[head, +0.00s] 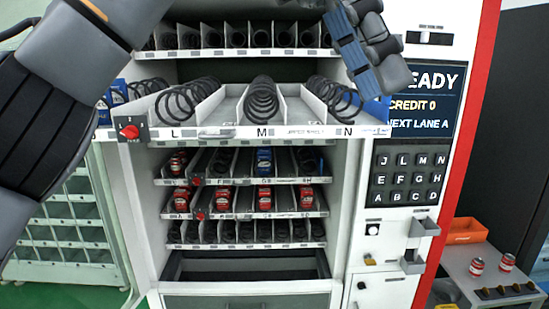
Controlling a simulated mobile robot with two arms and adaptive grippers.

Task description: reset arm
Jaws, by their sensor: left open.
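My left gripper (378,85) hangs at the top right, in front of the machine's upper right side. It is open, with no object visible between its fingers. My left arm (60,85) fills the upper left of the view, and the link between it and the gripper is out of frame. The vending machine (360,190) stands straight ahead with its front open. Its upper tray (227,105) is pulled out toward me and carries black spiral coils in lanes marked L, M and N. My right gripper is not in view.
Lower shelves hold red cans (181,199) and a blue can (264,160). A red knob (130,132) sits on the tray's left front. A keypad (408,178) and lit screen (420,100) are at right.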

